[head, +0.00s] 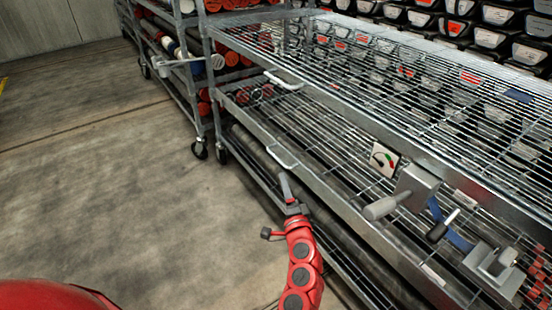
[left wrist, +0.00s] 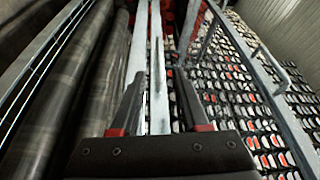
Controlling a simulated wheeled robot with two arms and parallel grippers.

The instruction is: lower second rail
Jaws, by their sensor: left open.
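A grey metal rack with wire shelves fills the right of the head view. Its upper front rail (head: 400,150) carries a white handle (head: 284,80) near its far end. A lower front rail (head: 345,215) carries another white handle (head: 282,157). My left gripper (head: 286,187) is just below and in front of that lower handle in the head view; whether it touches is unclear. In the left wrist view my left gripper (left wrist: 159,75) is open, with a pale metal rail (left wrist: 158,100) showing between its fingers. My right gripper is not in view.
Long dark tubes (left wrist: 105,75) lie beside the rail in the left wrist view. A grey clamp-like device (head: 415,185) and a blue strap (head: 450,235) are on the lower shelf. A wheeled rack (head: 185,60) stands behind. The concrete floor (head: 110,190) at left is clear.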

